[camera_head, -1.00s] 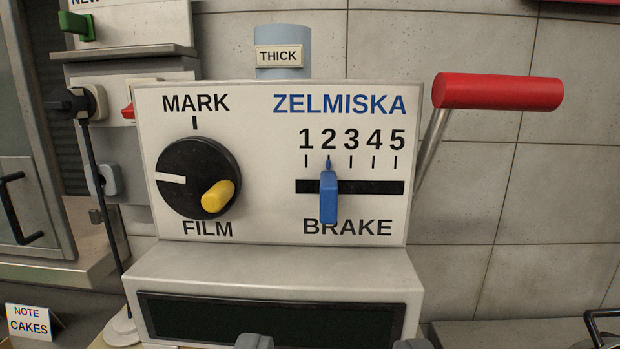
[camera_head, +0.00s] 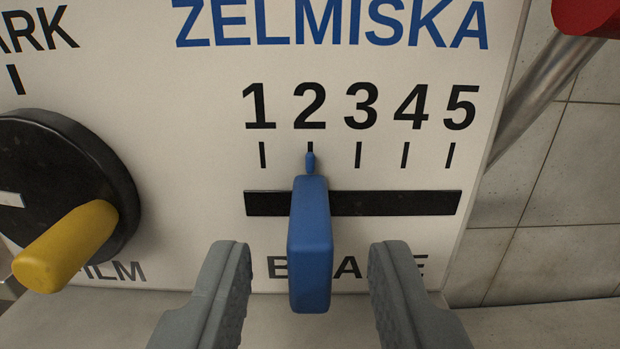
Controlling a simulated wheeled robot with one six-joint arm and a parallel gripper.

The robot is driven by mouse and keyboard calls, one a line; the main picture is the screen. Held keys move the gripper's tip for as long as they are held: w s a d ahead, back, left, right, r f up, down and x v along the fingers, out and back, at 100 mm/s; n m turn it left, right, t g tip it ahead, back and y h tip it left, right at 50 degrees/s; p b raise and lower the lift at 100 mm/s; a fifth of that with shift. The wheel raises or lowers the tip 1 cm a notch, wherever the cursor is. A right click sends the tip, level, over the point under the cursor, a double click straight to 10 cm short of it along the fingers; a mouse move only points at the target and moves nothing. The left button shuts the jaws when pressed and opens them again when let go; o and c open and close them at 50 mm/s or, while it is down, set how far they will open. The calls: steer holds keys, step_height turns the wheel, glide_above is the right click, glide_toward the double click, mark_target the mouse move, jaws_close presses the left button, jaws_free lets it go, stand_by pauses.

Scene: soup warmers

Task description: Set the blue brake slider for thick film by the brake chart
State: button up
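The blue brake slider (camera_head: 310,245) stands out from a black horizontal slot (camera_head: 400,203) in the white panel (camera_head: 200,150). Its small blue pointer lines up with the tick under 2 on the scale (camera_head: 360,107) numbered 1 to 5. My gripper (camera_head: 309,260) is open, with one grey finger to the left of the slider and one to the right. Gaps show between the slider and both fingers. The fingers partly cover the word BRAKE. The brake chart is not recognisable in the current view.
A black round knob with a yellow handle (camera_head: 65,245) sticks out at the left of the panel, near my left finger. A red-ended metal lever (camera_head: 590,15) is at the upper right. A tiled wall (camera_head: 560,220) is behind.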

mark_target(308, 279)
steer(key=shift+w, duration=1.7)
jaws_close()
